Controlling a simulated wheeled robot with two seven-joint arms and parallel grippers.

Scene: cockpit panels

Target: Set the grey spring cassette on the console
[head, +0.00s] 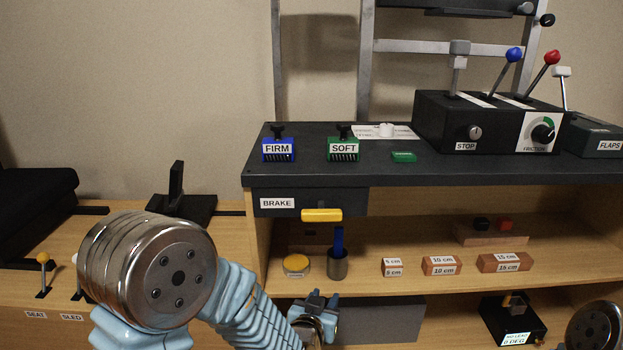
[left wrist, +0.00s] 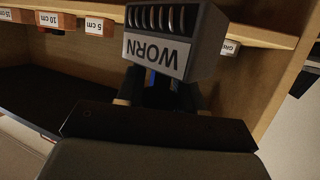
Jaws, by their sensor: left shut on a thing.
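The grey spring cassette (left wrist: 207,45), with a white label reading WORN and a row of springs, shows in the left wrist view. It appears upside down there. My left gripper (head: 317,301) is shut on it; the dark fingers also show in the left wrist view (left wrist: 158,92). In the head view the gripper is low, in front of the shelf unit and below the console top, and I cannot clearly make out the cassette there. The console (head: 300,178) has a black top. My right gripper is out of view.
A blue FIRM cassette (head: 279,150) and a green SOFT cassette (head: 343,149) stand on the console's left part. A small green block (head: 404,157) and a lever box (head: 489,122) are further right. A yellow BRAKE handle (head: 321,215) juts out below the front edge.

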